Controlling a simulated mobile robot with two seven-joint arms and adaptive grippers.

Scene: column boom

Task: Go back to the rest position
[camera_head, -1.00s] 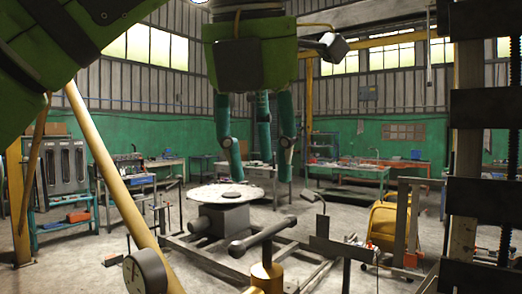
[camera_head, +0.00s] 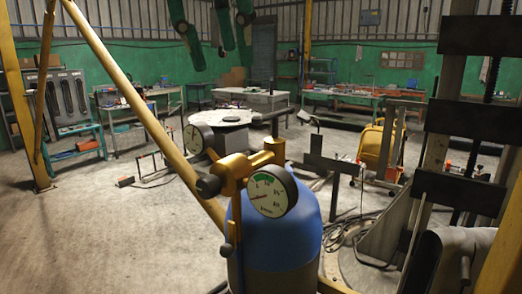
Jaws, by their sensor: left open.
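My left gripper (camera_head: 220,50) hangs at the top edge of the head view, left of centre. My right gripper is not in view.
A blue gas cylinder (camera_head: 290,222) with a yellow valve and pressure gauges (camera_head: 272,192) stands close in front. A yellow pole (camera_head: 140,108) slants across the left. Left floor is mostly clear.

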